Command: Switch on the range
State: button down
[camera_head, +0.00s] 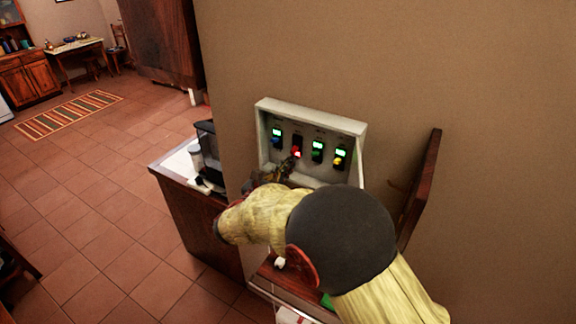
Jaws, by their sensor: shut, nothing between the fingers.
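A pale switch box (345,124) is set on the wall, with several switches in a row. The blue switch (276,138) at the left has a green light. The red switch (297,148) has a red light, unlike the others. The green switch (317,152) and the yellow switch (340,158) show green lights. The labels are too small to read. My gripper (291,163) is shut and empty, just below the red switch; I cannot tell whether it touches it. My arm hides the box's lower part. The range is not clearly in view.
The box's dark wooden door (419,190) stands open at the right. A counter (174,165) with a dark appliance (206,145) and a pale jar (196,154) is at the left. The tiled floor beyond is mostly clear, with a striped rug (70,114).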

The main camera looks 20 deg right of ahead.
jog(key=shift+r+p, duration=0.2)
jog(key=shift+p, duration=0.45)
jog(key=shift+s+a+r+g+y+p, duration=0.1)
jog(key=shift+a+r+g+y+p, duration=0.2)
jog(key=shift+p, duration=0.45)
jog(key=shift+s+d+r+g+y+p, duration=0.1)
jog(key=shift+g+y+p, duration=0.3)
jog(key=shift+p, duration=0.3)
jog(key=g+y+p, duration=0.1)
jog(key=p, duration=0.1)
jog(key=r+p, duration=0.1)
jog(key=p, duration=0.1)
jog(key=g+y+p, duration=0.1)
jog(key=p, duration=0.1)
jog(key=shift+s+a+r+g+y, duration=0.25)
jog(key=shift+s+a+g+y, duration=0.05)
jog(key=shift+s+a, duration=0.05)
jog(key=shift+r, duration=0.15)
